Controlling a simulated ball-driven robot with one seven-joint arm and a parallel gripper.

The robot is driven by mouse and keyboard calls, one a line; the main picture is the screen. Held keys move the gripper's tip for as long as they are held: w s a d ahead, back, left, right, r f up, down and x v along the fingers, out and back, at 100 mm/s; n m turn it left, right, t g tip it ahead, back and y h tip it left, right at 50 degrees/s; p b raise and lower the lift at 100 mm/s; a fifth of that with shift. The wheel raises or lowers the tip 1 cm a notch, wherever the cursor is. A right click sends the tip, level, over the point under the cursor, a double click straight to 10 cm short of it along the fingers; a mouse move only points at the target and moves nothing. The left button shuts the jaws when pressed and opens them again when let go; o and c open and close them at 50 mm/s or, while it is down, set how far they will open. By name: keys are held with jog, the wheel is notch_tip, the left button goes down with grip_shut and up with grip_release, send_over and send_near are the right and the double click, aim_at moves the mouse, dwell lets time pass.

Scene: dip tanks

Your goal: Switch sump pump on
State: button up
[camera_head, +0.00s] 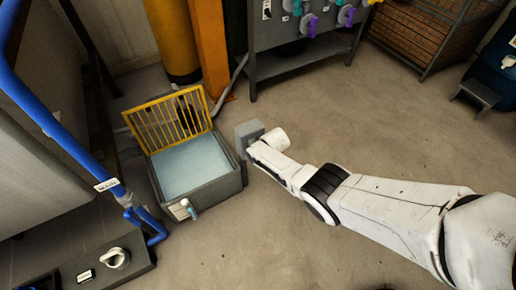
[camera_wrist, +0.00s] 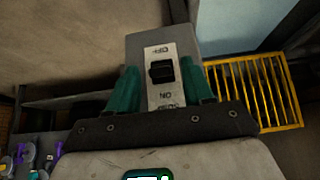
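A grey switch box (camera_head: 249,132) stands at the back right corner of the sump (camera_head: 218,190). In the wrist view the box (camera_wrist: 135,48) carries a pale plate (camera_wrist: 155,98) with a black switch (camera_wrist: 161,72). The lettering appears upside down, with OFF above the switch and ON below it. I cannot tell which way the switch is set. My gripper (camera_wrist: 159,67) is open, its two teal fingers apart on either side of the plate, with nothing between them but the view of the switch. Whether they touch the box is unclear. In the head view my fingers are hard to make out.
The sump holds pale blue water (camera_head: 190,165), and its yellow grate (camera_head: 170,125) stands raised at the back. A bench with coloured valves (camera_head: 312,22) is behind. Blue pipe (camera_head: 60,135) and a panel with a knob (camera_head: 117,258) are left.

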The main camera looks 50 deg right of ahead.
jog(key=shift+r, duration=0.1)
jog(key=p+v, duration=0.8)
jog(key=v, duration=0.2)
jog(key=shift+s+r, duration=0.2)
jog(key=shift+r, duration=0.05)
dwell(0.5)
